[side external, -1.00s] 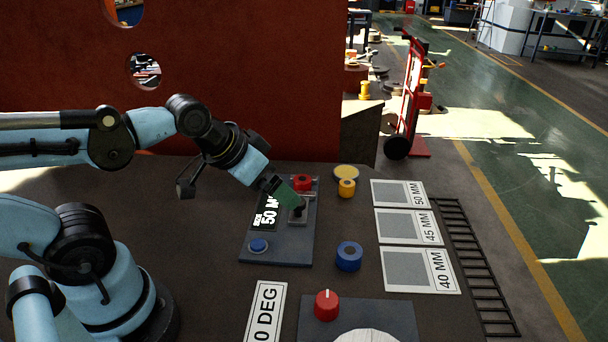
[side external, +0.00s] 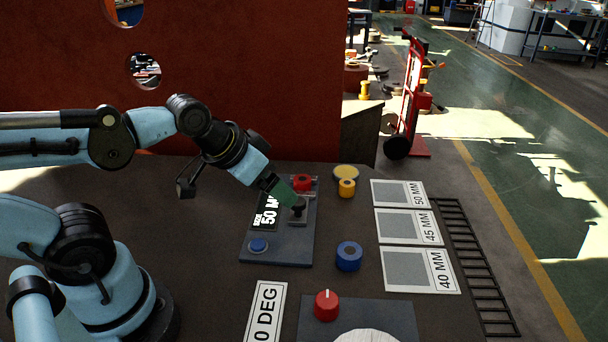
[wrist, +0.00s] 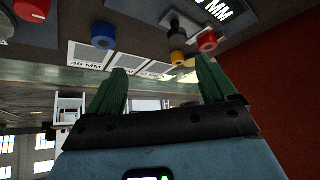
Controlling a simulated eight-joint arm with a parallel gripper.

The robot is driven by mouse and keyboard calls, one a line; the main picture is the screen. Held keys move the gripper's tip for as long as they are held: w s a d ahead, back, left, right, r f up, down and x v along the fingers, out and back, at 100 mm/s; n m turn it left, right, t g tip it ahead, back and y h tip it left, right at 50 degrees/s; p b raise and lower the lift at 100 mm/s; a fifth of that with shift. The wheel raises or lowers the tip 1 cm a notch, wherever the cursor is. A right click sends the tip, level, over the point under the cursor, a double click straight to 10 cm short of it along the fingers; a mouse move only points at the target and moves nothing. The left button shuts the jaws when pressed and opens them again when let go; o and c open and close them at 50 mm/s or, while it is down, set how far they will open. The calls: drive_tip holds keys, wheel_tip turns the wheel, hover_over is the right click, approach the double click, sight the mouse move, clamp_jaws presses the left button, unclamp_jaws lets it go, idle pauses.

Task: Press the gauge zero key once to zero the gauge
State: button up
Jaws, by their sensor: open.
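No label shows which one is the gauge zero key. My gripper (side external: 287,195) is above the panel beside the black knob, its green fingers covering part of the display. Contact with the knob cannot be told. In the wrist view my gripper (wrist: 161,68) is open with nothing between its fingers. The black knob (wrist: 175,27) and part of the display (wrist: 215,9) also show there.
A red ring (side external: 302,182) is at the panel's far end, with a yellow ring (side external: 347,188) right of it. A blue ring (side external: 348,257) and a red knob (side external: 326,305) stand nearer. Labelled pads (side external: 408,226) lie right; a red wall (side external: 230,80) rises behind.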

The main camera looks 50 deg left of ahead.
clamp_jaws()
idle(0.3)
idle(1.1)
